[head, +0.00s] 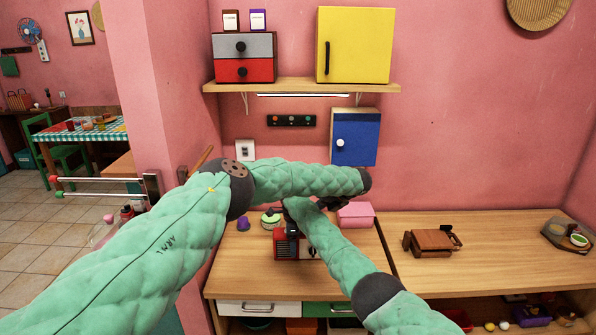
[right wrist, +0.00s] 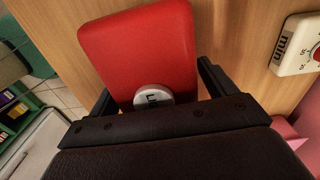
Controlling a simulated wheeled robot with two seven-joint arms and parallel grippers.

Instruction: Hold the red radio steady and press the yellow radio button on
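The red radio (head: 311,250) stands on the wooden counter in the head view, with a dark ribbed front. My right arm partly covers it. In the right wrist view its smooth red body (right wrist: 140,45) lies between the two fingers of my right gripper (right wrist: 157,88). The fingers are spread, one along each side, very close to it; contact is not clear. A round whitish knob (right wrist: 152,97) with dark lettering sits at the near edge of the red body. No yellow button can be made out. My left gripper (head: 328,200) is a dark shape mostly hidden behind my arms.
A pink box (head: 356,214) stands behind the radio, right. A green-topped item (head: 270,220) and purple cup (head: 243,224) stand left. A brown wooden item (head: 432,241) lies further right. A pale lettered item (right wrist: 297,45) shows in the wrist view. The counter's front is clear.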

